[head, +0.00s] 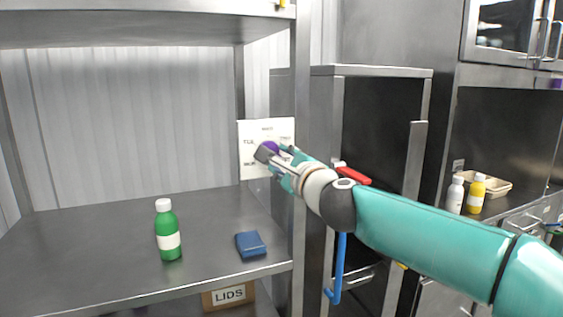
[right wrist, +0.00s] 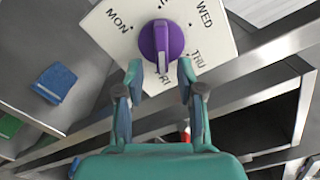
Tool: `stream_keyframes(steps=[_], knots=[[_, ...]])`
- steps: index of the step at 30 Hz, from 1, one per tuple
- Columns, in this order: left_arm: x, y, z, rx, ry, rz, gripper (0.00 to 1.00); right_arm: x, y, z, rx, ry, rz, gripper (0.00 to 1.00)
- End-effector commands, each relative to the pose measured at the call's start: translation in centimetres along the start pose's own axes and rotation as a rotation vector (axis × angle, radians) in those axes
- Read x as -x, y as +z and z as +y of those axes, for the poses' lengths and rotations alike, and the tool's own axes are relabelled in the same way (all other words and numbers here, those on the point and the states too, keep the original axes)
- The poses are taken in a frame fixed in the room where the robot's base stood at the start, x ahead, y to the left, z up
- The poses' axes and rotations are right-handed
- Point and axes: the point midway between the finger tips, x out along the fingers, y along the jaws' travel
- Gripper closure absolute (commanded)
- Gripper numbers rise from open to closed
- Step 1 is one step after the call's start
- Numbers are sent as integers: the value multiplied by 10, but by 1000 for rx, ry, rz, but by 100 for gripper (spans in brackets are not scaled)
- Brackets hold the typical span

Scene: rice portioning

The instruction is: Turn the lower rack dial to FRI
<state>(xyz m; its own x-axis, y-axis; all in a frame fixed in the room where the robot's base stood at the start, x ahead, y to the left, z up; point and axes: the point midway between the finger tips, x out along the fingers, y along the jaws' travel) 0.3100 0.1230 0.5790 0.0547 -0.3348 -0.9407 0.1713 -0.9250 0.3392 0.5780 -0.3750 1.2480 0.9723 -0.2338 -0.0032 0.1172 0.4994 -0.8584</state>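The dial is a purple knob (right wrist: 161,42) on a white square plate (right wrist: 113,40) marked MON, WED, THU and a partly hidden label ending in RI. In the right wrist view the knob's white pointer line points down, toward that label. In the head view the plate (head: 252,168) hangs at the rack's right post, with the purple knob (head: 269,148) partly behind my right gripper (head: 270,156). In the wrist view my right gripper (right wrist: 160,72) is open, fingertips apart at the knob's lower edge; I cannot tell whether they touch it. My left gripper is not in view.
A LIDS box (head: 229,297) sits below. White and yellow bottles (head: 476,195) stand at the right by a tray (head: 497,186). The rack post (head: 300,110) is close to my right arm.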

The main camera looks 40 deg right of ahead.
Motion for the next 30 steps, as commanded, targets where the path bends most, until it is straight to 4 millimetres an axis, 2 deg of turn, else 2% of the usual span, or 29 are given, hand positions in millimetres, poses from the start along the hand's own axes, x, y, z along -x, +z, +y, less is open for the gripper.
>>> stream_keyframes(steps=[9,15,21,30], knots=[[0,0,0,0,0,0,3,61,0,0,-2,-1,-2,62],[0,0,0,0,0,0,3,94,0,1,-2,0,-1,62],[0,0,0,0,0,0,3,108,-1,2,-1,2,1,62],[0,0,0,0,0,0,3,109,-1,3,0,2,2,62]])
